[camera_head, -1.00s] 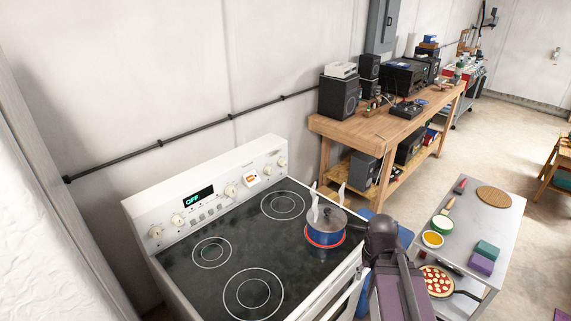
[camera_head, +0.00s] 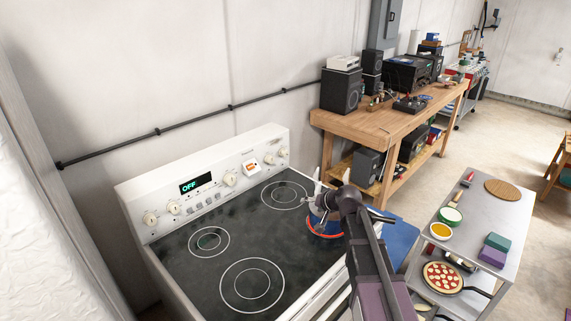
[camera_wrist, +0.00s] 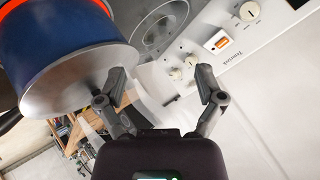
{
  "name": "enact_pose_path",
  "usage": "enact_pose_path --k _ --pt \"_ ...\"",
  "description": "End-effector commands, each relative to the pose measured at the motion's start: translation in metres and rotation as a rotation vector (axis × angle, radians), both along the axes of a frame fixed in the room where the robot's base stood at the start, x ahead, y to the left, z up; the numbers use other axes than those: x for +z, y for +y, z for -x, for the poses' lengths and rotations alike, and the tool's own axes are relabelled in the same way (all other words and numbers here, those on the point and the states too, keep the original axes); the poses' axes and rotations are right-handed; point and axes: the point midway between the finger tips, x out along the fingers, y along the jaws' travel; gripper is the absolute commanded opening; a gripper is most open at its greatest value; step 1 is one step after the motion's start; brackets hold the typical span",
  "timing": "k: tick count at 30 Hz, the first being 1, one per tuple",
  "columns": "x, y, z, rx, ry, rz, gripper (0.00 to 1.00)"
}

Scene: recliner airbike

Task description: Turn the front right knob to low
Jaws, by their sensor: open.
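The white stove's back panel carries several cream knobs. Two small knobs, (camera_head: 269,158) and (camera_head: 283,152), sit at its right end; I cannot read which one is the front right. In the wrist view the same two knobs (camera_wrist: 190,60) (camera_wrist: 175,74) lie beyond my fingers. My gripper (camera_wrist: 162,82) is open, with nothing between its fingers, and does not appear to touch the knobs. In the head view my gripper (camera_head: 313,199) is beside the blue pot (camera_head: 322,229), which it and my arm partly hide.
The pot (camera_wrist: 70,48) is close to the left finger in the wrist view. It stands on a burner with a glowing red ring (camera_head: 318,234). A larger knob (camera_head: 230,178) and a display reading OFF (camera_head: 195,184) are farther left. A metal cart (camera_head: 480,215) stands right.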

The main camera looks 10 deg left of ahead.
Motion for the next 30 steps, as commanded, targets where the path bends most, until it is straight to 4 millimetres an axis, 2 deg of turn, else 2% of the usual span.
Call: enact_pose_path --k 1,6,12,18,24,30 --pt "-0.009 0.017 -0.030 -0.022 -0.045 -0.064 0.87" --pt "0.000 0.059 -0.100 -0.140 -0.182 -0.298 0.87" --pt "0.003 0.091 -0.175 -0.333 -0.286 -0.557 0.87" --pt "-0.010 0.111 -0.239 -0.569 -0.327 -0.778 0.87" --pt "-0.030 0.120 -0.277 -0.770 -0.312 -0.912 0.87" --pt "-0.041 0.122 -0.289 -0.868 -0.294 -0.963 0.87"
